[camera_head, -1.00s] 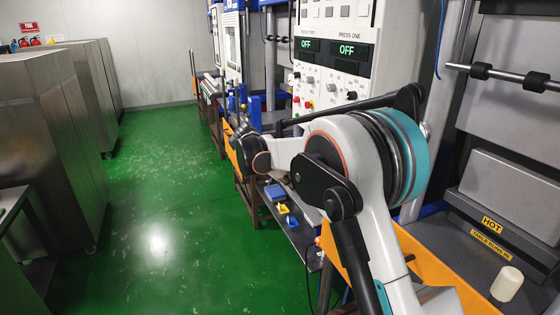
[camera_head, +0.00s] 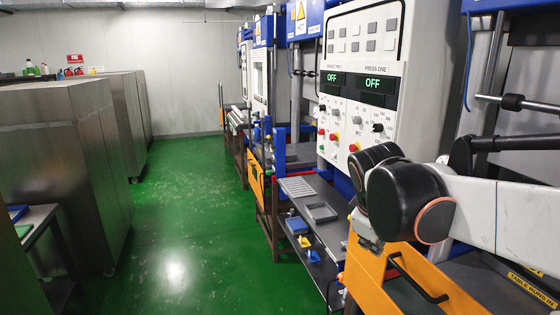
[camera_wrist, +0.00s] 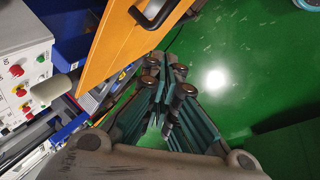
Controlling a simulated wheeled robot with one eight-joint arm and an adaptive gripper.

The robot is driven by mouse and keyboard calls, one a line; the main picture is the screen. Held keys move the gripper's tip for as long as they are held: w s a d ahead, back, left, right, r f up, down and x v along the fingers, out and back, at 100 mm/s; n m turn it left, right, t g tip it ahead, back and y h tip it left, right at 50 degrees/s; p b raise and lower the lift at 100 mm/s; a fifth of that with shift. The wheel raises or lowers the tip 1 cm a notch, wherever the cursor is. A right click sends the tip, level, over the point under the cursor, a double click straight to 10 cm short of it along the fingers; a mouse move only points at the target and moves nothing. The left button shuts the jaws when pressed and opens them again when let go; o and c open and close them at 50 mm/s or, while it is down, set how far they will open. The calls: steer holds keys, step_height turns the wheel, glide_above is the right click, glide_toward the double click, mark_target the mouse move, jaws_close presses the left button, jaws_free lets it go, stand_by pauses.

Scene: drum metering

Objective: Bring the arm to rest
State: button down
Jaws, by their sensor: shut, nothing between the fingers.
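My gripper (camera_wrist: 168,70) is shut and empty in the wrist view, its dark teal fingers close together, pointing past an orange panel over the green floor. In the head view my arm (camera_head: 480,205) reaches in from the right edge, with its black rounded joint in front of the press bench. The gripper itself cannot be made out in the head view.
The orange panel (camera_head: 395,275) with a black handle is close beside my arm. A control cabinet (camera_head: 365,85) reading OFF stands behind. A shelf (camera_head: 325,232) holds a grey tray and blue and yellow items. Steel cabinets (camera_head: 55,160) line the left; the green aisle (camera_head: 190,210) is clear.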

steer(key=s+f+m+t+y, duration=0.1)
steer(key=s+f+m, duration=0.3)
steer(key=s, duration=0.5)
steer(key=s+f+m+t+y+b, duration=0.1)
steer(key=s+f+m, duration=0.3)
steer(key=s, duration=0.4)
steer(key=shift+s+m+y+b, duration=0.3)
steer(key=shift+s+m, duration=0.05)
steer(key=shift+m, duration=0.05)
steer(key=shift+a+f, duration=0.1)
stand_by(0.6)
